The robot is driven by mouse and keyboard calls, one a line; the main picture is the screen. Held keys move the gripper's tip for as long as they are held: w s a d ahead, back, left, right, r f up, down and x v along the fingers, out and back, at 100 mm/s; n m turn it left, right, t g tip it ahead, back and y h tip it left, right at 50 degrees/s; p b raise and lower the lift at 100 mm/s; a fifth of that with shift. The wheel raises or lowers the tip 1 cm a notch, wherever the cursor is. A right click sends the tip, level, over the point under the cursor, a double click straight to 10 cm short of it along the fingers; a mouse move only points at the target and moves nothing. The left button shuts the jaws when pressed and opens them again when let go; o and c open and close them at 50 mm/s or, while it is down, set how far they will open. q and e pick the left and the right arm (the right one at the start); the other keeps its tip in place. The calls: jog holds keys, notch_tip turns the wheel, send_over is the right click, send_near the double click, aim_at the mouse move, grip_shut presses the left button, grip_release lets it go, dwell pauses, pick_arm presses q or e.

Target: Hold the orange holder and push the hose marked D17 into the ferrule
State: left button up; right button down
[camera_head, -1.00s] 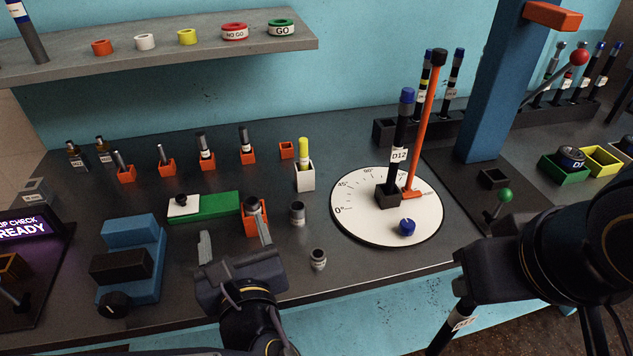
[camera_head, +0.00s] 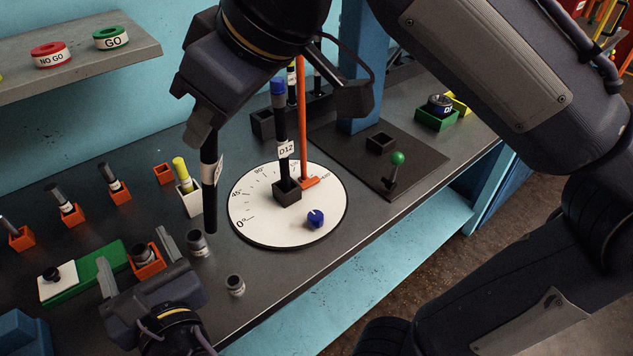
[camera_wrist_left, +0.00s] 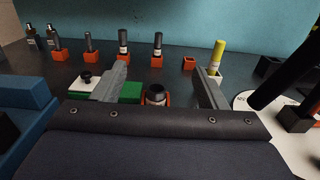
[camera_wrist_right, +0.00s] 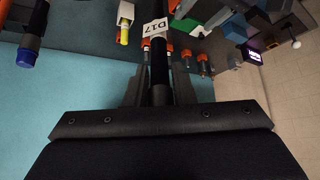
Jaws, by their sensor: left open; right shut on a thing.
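The orange holder (camera_head: 150,268) stands on the bench with a grey ferrule (camera_head: 143,253) upright in it. It also shows in the left wrist view (camera_wrist_left: 167,101). My left gripper (camera_head: 140,262) is open, with one finger on each side of the holder; I cannot tell whether they touch it. My right gripper (camera_head: 203,130) is shut on the black hose marked D17 (camera_head: 210,195). The hose hangs about upright, right of the holder and apart from it. Its D17 label (camera_wrist_right: 155,27) is readable in the right wrist view.
Two loose grey fittings (camera_head: 235,285) stand near the front edge. A white block with a yellow-topped pin (camera_head: 190,195) is behind the hose. The dial plate (camera_head: 265,235) with the upright D12 hose (camera_head: 283,130) is to the right. A green block (camera_head: 85,275) lies left of the holder.

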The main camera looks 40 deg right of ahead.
aim_at(150, 270)
pick_arm(q)
jog(key=f, duration=0.8)
jog(key=shift+w+f, duration=0.15)
jog(key=shift+w, duration=0.05)
jog(key=w, duration=0.5)
jog(key=shift+w, duration=1.05)
pick_arm(e)
jog(key=w+a+r+n+y, duration=0.2)
jog(key=w+a, duration=0.3)
jog(key=a, duration=0.3)
jog(key=shift+w+r+n+y, duration=0.3)
jog(key=shift+r, duration=0.05)
pick_arm(q)
jog(key=c, duration=1)
